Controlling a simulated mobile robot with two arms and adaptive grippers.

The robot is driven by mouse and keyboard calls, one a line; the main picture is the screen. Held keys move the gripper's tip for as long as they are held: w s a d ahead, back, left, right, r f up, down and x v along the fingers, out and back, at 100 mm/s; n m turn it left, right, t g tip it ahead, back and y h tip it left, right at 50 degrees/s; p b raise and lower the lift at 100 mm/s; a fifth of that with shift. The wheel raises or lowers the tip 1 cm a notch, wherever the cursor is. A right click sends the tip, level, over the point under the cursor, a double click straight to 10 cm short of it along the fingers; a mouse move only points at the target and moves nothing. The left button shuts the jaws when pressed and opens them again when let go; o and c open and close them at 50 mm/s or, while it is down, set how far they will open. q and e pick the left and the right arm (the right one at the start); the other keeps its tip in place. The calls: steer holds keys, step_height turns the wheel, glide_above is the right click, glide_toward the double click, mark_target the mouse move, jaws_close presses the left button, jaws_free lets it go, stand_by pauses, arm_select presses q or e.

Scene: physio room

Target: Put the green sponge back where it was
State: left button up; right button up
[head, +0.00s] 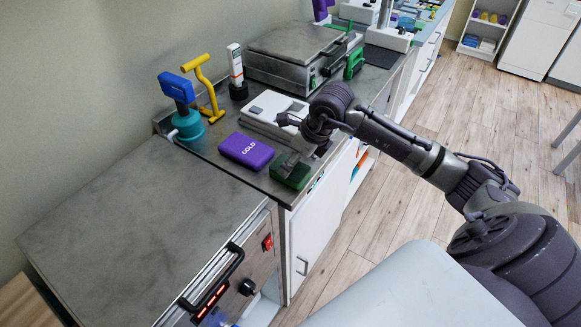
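A dark green block (291,175), which looks like the green sponge, lies on the dark counter close to its front edge. My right gripper (296,142) reaches in from the right, over the counter just behind the block. Grey parts that seem to be its fingers come down at the block's top and back. I cannot tell whether they touch or hold it, or how far apart they are. My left gripper is not in view.
A purple COLD pack (246,151) lies left of the block. A white and grey device (273,111) stands behind it. A teal pot with a blue-topped tool (187,121), a yellow handle (206,88) and a metal-lidded machine (296,53) stand further back. The left steel top (130,220) is clear.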

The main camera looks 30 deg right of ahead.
steer(key=v, duration=0.7)
steer(key=shift+s+r+b, duration=0.15)
steer(key=shift+r+b, duration=0.2)
steer(key=shift+f, duration=0.1)
